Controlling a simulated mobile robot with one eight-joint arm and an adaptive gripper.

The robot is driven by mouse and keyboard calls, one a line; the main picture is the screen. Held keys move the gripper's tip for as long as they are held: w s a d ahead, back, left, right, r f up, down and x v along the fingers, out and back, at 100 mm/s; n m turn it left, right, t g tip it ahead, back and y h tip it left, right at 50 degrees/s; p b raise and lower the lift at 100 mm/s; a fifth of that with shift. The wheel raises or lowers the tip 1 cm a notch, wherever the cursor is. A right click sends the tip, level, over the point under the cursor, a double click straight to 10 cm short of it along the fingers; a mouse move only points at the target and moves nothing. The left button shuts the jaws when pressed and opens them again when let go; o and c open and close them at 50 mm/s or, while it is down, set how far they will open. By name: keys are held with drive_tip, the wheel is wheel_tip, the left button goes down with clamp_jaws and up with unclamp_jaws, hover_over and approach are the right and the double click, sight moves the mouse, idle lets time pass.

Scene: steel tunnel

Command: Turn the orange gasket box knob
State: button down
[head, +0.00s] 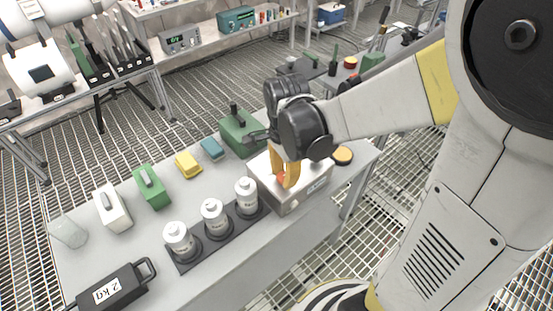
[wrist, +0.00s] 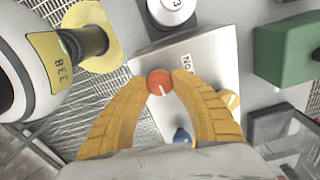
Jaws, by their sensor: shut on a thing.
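The gasket box (head: 302,191) is a pale box near the right end of the grey bench in the head view. It also shows in the wrist view (wrist: 213,62). Its orange knob (wrist: 160,83), round with a white pointer line, sits on the top face, between my fingertips. In the head view only a bit of the knob shows between the fingers. My gripper (wrist: 160,86) has yellow fingers and is shut on the knob from above; it also shows in the head view (head: 284,180). A blue knob (wrist: 182,136) lies on the box nearer my palm.
White bottles (head: 213,218) stand in a dark rack left of the box. A green box (head: 240,133) stands behind it. A yellow-topped round item (head: 343,156) is close on its right. A black 2 kg weight (head: 112,290) lies at the front left.

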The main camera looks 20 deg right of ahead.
drive_tip(key=n, duration=1)
drive_tip(key=shift+p, duration=0.35)
drive_tip(key=n, duration=0.3)
drive_tip(key=shift+n, duration=0.3)
drive_tip(key=n, duration=0.3)
drive_tip(key=shift+n, duration=0.3)
drive_tip(key=n, duration=0.3)
drive_tip(key=shift+n, duration=0.3)
drive_tip(key=n, duration=0.6)
drive_tip(key=shift+n+p, duration=0.3)
